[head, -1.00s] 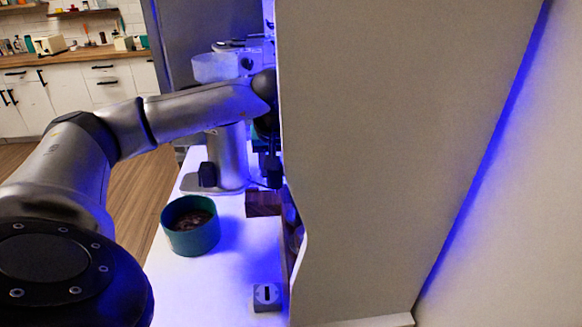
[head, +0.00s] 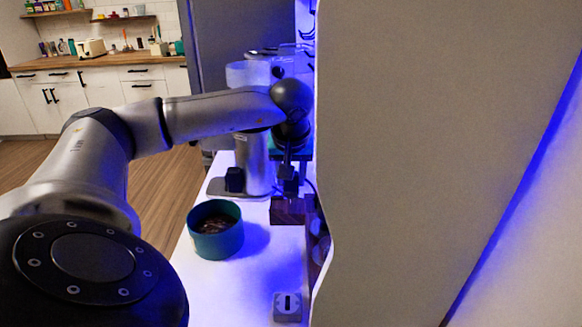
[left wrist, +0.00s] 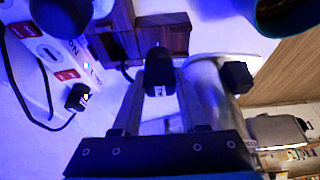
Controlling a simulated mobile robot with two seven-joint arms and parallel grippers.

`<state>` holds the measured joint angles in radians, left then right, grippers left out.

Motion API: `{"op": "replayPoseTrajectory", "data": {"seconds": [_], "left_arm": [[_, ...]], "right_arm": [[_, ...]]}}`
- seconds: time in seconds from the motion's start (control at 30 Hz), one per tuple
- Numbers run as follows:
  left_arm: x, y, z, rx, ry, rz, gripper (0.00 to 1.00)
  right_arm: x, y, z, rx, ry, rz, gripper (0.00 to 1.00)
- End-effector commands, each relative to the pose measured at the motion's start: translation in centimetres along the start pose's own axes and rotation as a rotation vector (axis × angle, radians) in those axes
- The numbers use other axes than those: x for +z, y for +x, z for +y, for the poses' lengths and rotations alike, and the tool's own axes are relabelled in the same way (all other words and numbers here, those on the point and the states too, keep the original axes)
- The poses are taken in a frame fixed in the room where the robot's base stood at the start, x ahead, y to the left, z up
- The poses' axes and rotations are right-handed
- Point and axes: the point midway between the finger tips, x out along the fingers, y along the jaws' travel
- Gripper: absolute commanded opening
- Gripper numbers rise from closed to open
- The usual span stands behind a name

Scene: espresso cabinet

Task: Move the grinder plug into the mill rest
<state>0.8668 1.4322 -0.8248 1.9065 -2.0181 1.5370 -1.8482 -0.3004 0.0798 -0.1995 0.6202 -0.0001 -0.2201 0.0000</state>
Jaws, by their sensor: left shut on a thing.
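My left gripper (head: 288,172) is shut on the black grinder plug (left wrist: 159,72). The plug stands out between the fingertips in the left wrist view, with a small white mark on it. A dark reddish wooden block (head: 288,211), which looks like the mill rest, sits on the white counter just below the gripper in the head view. It also shows in the left wrist view (left wrist: 176,36), just beyond the plug, with a dark opening at its left part. The plug appears apart from the block; the exact gap is unclear. My right gripper is not in view.
The silver grinder (head: 252,165) stands behind and left of the block. A teal bowl of dark grounds (head: 216,230) is front left. A small grey slotted block (head: 287,307) lies in front. A tall panel (head: 430,150) closes off the right. A power strip (left wrist: 38,52) holds another plug (left wrist: 78,96).

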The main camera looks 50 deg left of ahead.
Motion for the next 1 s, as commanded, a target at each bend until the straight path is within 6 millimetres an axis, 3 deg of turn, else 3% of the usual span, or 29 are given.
{"op": "replayPoseTrajectory", "data": {"seconds": [0.47, 1.0], "left_arm": [[-0.1, -0.1, 0.0, 0.001, 0.000, 0.001, 0.00], [-0.7, -1.6, 0.0, 0.000, 0.000, 0.000, 0.00]], "right_arm": [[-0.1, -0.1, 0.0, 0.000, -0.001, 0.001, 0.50], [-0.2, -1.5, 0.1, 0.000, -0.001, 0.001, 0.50]]}}
